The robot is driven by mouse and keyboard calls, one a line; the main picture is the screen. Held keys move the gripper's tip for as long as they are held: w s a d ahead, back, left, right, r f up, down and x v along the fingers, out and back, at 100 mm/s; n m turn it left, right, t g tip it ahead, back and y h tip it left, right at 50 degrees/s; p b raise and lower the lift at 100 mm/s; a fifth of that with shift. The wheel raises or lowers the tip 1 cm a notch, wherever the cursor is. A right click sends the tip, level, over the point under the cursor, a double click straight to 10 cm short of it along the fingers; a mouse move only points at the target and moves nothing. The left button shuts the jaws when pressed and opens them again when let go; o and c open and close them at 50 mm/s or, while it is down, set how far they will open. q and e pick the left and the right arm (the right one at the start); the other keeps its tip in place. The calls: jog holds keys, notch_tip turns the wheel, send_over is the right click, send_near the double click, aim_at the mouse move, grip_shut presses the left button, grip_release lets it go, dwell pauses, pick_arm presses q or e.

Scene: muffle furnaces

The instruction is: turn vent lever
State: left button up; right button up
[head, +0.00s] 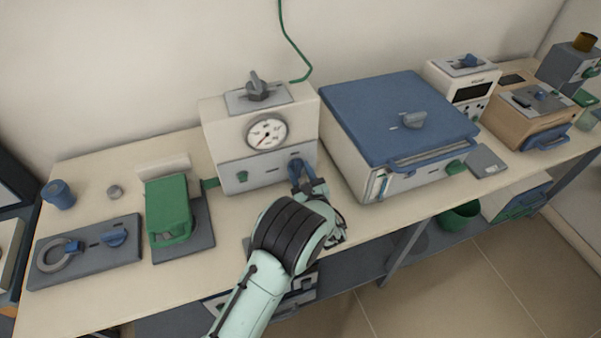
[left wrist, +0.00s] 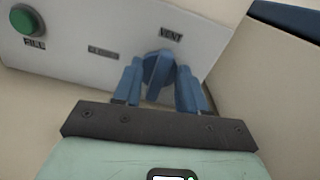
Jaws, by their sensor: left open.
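The blue vent lever (left wrist: 156,70) is on the front panel of the white gauge box (head: 262,133), below the printed word VENT in the left wrist view. In the head view the lever (head: 296,163) shows at the right of the panel, partly hidden by my gripper. My left gripper (left wrist: 160,85) is open, with one blue finger on each side of the lever. I cannot tell whether the fingers touch it. The left gripper (head: 306,186) also shows in the head view in front of the panel. My right gripper is in neither view.
A green FILL button (left wrist: 26,20) sits at the panel's left. A round gauge (head: 267,133) and a grey knob (head: 257,88) are above. A blue-topped furnace (head: 385,110) stands close on the right, and a green device (head: 168,208) on the left.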

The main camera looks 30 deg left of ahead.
pick_arm(q)
grip_shut()
jog(key=shift+w+m+p, duration=0.1)
jog(key=shift+m+p, duration=0.7)
grip_release()
jog(key=shift+d, duration=0.15)
